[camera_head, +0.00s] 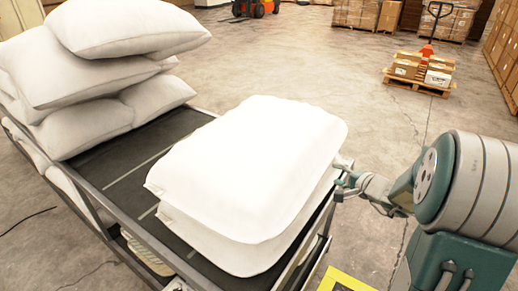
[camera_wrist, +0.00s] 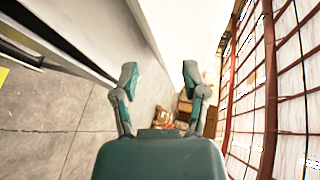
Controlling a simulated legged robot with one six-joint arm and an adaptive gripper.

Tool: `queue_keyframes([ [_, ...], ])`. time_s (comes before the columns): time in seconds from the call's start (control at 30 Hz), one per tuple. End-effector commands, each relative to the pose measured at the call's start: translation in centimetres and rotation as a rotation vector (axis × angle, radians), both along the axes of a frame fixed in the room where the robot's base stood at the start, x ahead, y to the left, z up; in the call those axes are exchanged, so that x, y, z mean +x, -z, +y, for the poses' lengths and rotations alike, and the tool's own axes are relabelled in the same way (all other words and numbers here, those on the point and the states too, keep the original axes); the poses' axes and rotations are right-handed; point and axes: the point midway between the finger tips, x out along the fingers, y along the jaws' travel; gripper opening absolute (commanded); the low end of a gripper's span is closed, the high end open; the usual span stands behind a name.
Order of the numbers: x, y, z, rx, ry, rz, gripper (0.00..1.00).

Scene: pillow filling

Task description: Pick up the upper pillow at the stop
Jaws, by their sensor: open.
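Two white pillows lie stacked at the near right end of a dark cart. The upper pillow (camera_head: 255,150) is flat and bright white, and it covers most of the lower pillow (camera_head: 225,248), which shows along the near and right edges. My gripper (camera_head: 343,182) is at the right side of this stack, close to the pillow edges; I cannot tell if it touches them. In the wrist view my gripper (camera_wrist: 158,78) has its two fingers apart with nothing held between them. A white surface, probably a pillow, fills the area beyond the fingers.
More white pillows (camera_head: 120,65) are piled on the left end of the cart (camera_head: 118,160), which has a metal rail along its near side. A pallet with boxes (camera_head: 422,72) stands on the floor at upper right.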

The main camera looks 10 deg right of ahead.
Motion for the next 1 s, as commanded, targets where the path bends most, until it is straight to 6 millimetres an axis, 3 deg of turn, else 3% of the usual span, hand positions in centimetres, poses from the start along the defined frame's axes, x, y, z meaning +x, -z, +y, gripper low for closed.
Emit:
queue_keyframes([
  [0.6, 5.0, 2.6, 1.8, -0.001, -0.001, 0.001, 0.57],
  [1.0, 5.6, 2.8, 2.0, -0.001, 0.0, 0.001, 0.57],
])
